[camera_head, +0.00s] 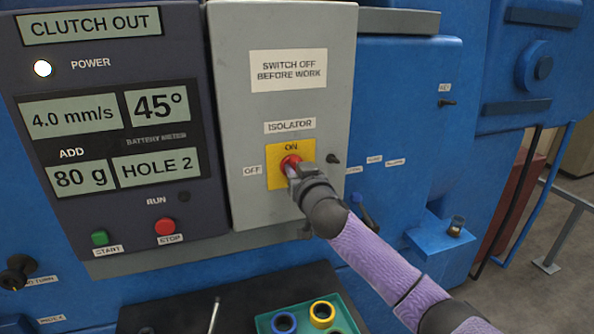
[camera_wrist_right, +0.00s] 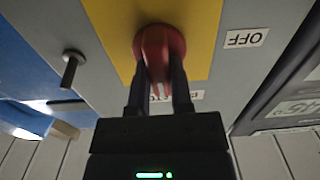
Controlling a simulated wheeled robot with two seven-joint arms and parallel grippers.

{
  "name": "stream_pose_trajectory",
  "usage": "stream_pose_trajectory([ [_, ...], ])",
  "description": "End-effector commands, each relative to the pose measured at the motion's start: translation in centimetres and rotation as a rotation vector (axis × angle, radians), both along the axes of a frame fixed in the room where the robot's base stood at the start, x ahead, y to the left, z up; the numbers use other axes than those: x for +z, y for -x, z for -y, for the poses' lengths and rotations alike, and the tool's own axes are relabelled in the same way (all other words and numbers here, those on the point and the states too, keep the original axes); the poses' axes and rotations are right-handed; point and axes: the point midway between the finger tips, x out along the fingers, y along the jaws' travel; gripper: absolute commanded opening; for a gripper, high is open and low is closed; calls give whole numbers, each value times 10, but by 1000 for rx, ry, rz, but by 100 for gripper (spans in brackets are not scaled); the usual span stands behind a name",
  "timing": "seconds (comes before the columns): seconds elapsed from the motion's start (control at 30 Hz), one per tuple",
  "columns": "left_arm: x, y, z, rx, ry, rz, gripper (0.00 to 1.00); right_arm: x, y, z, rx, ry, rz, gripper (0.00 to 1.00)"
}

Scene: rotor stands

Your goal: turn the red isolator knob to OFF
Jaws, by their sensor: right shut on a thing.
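The red isolator knob (camera_head: 290,162) sits on a yellow plate (camera_head: 303,150) on the grey isolator box (camera_head: 235,100). "ON" is printed above the knob and an "OFF" label (camera_head: 252,171) is at its left. My right gripper (camera_head: 292,172) is at the knob and hides part of it in the head view. In the right wrist view the gripper (camera_wrist_right: 160,90) has its two fingers on either side of the red knob (camera_wrist_right: 160,48), shut on it. The knob's exact pointing is partly hidden. My left gripper is not in view.
A small black peg (camera_head: 333,158) sticks out right of the yellow plate. The control panel (camera_head: 110,120) with green start and red stop buttons is at the left. A green tray (camera_head: 350,318) with several coloured rings lies below.

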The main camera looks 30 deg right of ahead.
Motion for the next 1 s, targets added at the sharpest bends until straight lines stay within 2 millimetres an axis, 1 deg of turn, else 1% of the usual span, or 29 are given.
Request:
stream_pose_trajectory([
  [0.27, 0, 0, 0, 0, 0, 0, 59, 0, 0, 0, -1, 4, -2, 0],
  [0.47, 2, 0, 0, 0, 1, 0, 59, 0, 0, 0, -1, 52, -14, 0],
  [0.67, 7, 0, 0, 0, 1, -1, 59, 0, 0, -1, 0, 179, -44, 0],
  [1.0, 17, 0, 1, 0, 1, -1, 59, 0, -1, -3, 0, 490, -119, 0],
])
